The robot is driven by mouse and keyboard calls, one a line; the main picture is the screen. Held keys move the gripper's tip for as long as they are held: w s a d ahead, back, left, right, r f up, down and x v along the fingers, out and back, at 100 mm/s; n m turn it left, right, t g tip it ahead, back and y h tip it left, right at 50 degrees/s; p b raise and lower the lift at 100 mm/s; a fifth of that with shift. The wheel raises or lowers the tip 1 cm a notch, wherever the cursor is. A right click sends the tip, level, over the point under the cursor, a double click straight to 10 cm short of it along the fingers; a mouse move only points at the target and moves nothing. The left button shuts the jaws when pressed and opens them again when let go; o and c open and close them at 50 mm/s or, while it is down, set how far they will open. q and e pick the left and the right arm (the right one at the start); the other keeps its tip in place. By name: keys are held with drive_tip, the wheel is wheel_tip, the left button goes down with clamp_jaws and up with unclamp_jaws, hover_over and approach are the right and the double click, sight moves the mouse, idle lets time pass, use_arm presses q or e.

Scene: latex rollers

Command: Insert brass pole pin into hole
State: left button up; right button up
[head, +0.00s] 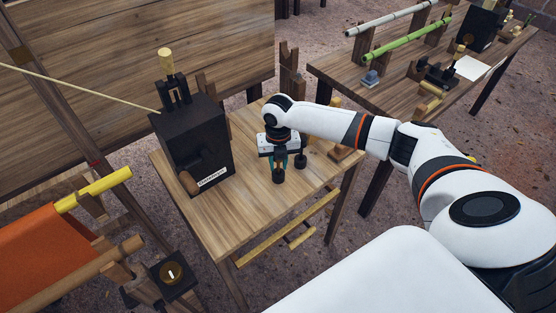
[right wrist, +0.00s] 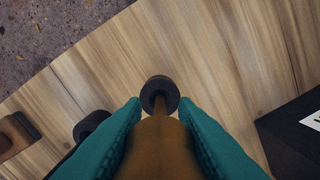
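My right gripper (head: 279,163) is low over the small wooden table, pointing down. In the right wrist view its teal fingers (right wrist: 160,112) sit against both sides of a brown, brass-toned cylinder (right wrist: 160,150), which I take as the pole pin. A thinner dark shaft runs from it to a black round end (right wrist: 160,92). I cannot tell whether that end touches the table. A second black round piece (head: 300,165) stands just right of the gripper; it also shows in the right wrist view (right wrist: 92,125). I cannot make out the hole. My left gripper is out of view.
A black box (head: 190,135) with a wooden knob stands on the table (head: 240,205) left of the gripper. A wooden block (right wrist: 14,135) lies near the table's edge. The table's front is clear. A second table (head: 375,95) with poles stands at the back right.

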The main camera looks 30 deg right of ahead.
drive_tip(key=shift+r+p, duration=2.75)
drive_tip(key=shift+r, duration=0.1)
drive_tip(key=shift+f, duration=0.1)
